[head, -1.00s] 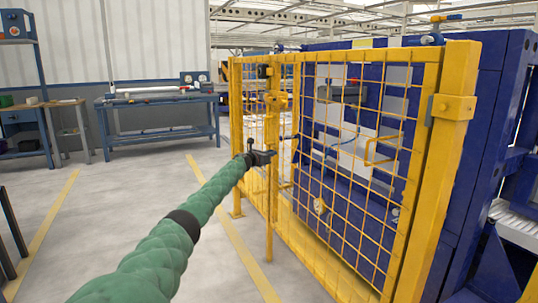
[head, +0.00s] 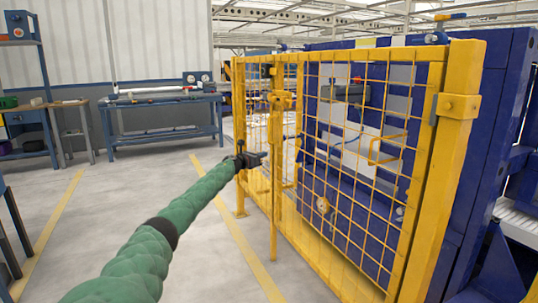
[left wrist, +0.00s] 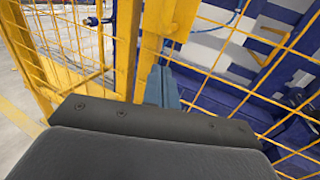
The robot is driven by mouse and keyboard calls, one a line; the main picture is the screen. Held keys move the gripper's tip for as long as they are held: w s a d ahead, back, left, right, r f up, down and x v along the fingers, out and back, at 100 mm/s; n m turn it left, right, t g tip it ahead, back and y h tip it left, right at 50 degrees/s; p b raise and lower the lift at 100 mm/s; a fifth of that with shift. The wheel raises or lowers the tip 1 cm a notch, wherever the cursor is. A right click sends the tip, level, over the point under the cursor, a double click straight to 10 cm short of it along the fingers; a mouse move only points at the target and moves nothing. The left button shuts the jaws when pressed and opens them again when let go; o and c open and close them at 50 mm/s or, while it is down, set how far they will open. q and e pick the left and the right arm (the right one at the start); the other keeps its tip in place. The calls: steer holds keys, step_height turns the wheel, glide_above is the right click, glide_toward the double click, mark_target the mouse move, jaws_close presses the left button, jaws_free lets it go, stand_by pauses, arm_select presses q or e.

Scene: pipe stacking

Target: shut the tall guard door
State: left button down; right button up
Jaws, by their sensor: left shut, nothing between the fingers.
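The tall guard door (head: 358,62) is a yellow frame with wire mesh, hinged on a thick yellow post (head: 447,170) at the right. Its free edge with a yellow latch (head: 281,100) is at the left, close to a narrower mesh panel (head: 256,105). In the left wrist view two yellow uprights stand side by side with a narrow strip of blue between them; I cannot tell whether the door sits fully closed. My left gripper (head: 262,156) is shut and empty, just in front of the free edge. Its fingers also show in the left wrist view (left wrist: 163,86), close to a yellow upright (left wrist: 150,50); contact is unclear. My right gripper is out of view.
A blue machine (head: 490,120) stands behind the door. A blue workbench (head: 165,133) stands by the back wall, with a small table (head: 70,130) and shelving at the far left. The floor left of the door is open, with yellow lines (head: 245,245).

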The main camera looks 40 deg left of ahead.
arm_select(q)
steer(key=s+a, duration=0.2)
steer(key=s, duration=0.5)
steer(key=shift+a, duration=0.35)
